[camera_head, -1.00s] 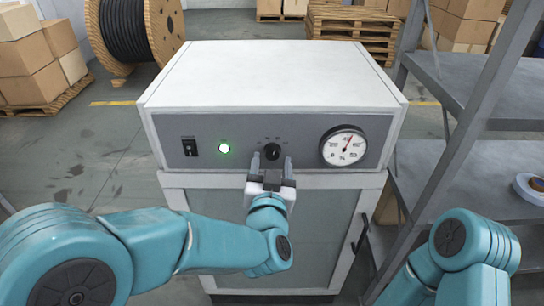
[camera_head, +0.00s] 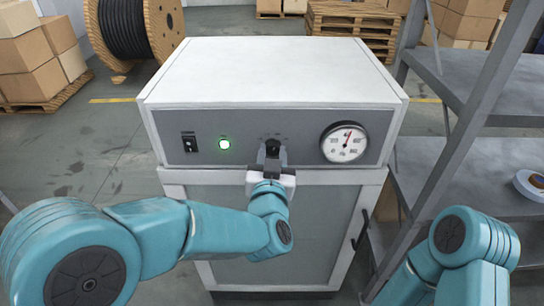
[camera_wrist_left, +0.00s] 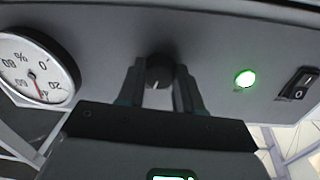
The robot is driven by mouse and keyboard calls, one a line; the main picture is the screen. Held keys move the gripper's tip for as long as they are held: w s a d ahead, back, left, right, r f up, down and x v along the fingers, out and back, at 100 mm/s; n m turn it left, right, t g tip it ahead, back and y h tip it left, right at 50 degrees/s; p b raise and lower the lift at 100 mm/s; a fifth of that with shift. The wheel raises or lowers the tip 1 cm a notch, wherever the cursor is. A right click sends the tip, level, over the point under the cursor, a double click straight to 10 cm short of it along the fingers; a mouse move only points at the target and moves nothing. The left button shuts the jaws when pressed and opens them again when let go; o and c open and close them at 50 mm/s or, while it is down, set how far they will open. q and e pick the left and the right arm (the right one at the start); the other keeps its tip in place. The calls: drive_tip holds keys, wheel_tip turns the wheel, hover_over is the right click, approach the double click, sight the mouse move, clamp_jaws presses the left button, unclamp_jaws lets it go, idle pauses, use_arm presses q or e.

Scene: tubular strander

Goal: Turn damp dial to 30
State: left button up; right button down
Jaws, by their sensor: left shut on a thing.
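The dial is a small black knob (camera_head: 272,147) on the grey front panel (camera_head: 300,125) of a white cabinet. It also shows in the left wrist view (camera_wrist_left: 159,72), with a light pointer mark on its face. My left gripper (camera_head: 272,158) is at the panel with its fingers shut on the knob, one on each side. The fingers partly hide the knob and its scale. A round white gauge (camera_head: 344,143) with a red needle is right of the knob. My right gripper is not in view.
A green lit lamp (camera_head: 224,144) and a black rocker switch (camera_head: 189,142) are left of the knob. A grey metal shelf (camera_head: 450,180) with a tape roll (camera_head: 531,186) stands close on the right. A cable drum (camera_head: 135,30) and boxes are behind.

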use_arm(q)
drive_tip(key=n+b, duration=0.4)
drive_tip(key=b, duration=0.1)
drive_tip(key=shift+f, duration=0.3)
drive_tip(key=shift+d+r+n+b, duration=0.1)
drive_tip(key=shift+r+n+b, duration=0.1)
drive_tip(key=shift+n+b, duration=1.55)
drive_tip(key=o, duration=1)
